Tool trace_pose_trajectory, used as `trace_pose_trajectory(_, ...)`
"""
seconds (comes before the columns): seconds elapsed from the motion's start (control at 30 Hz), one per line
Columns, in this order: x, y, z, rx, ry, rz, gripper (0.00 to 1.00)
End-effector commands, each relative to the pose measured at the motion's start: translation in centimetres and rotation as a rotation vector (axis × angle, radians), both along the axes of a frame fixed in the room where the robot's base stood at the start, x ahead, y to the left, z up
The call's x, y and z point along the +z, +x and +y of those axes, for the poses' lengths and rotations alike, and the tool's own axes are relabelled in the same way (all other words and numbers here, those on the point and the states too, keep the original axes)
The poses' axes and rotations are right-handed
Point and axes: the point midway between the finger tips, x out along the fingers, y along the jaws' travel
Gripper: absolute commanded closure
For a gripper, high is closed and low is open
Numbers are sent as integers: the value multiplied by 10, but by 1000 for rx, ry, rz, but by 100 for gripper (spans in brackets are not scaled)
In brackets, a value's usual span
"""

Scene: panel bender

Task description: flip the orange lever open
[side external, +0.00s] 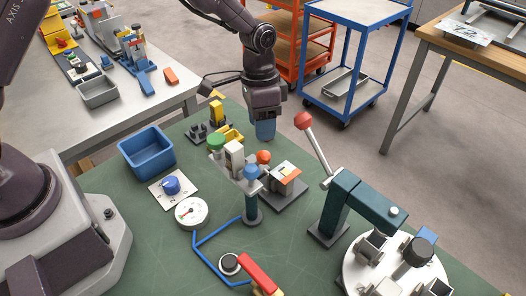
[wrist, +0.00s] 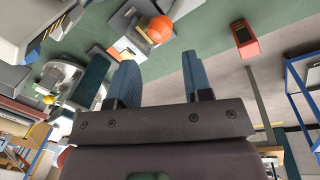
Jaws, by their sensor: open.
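An orange ball knob (side external: 263,157) stands among the fixtures on the green bench, just below my gripper in the side view. Beside it, a grey block with an orange part (side external: 284,178) sits on a dark base plate. Which of these is the orange lever I cannot tell for sure. My gripper (side external: 265,131) points down above and behind them, apart from both. In the wrist view, an orange ball (wrist: 160,29) shows beyond the blue fingertips of my gripper (wrist: 158,57), which are spread with nothing between them.
A tilted lever with a red ball (side external: 303,120) rises right of my gripper, near a teal bender arm (side external: 345,205). Green (side external: 216,143) and blue (side external: 251,172) knobs crowd the left. A blue bin (side external: 147,150) stands further left.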

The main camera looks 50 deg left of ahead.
Motion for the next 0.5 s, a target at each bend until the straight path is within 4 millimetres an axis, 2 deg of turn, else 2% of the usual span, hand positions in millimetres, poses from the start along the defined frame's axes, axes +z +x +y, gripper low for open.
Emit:
trace_pose_trajectory(0.03, -13, -2, -1, -1, 1, 6, 54)
trace_pose_trajectory(0.2, -46, -4, -5, -1, 1, 4, 54)
trace_pose_trajectory(0.33, -64, -5, -8, 1, 1, 3, 54)
trace_pose_trajectory(0.5, -76, -5, -9, 1, 1, 1, 54)
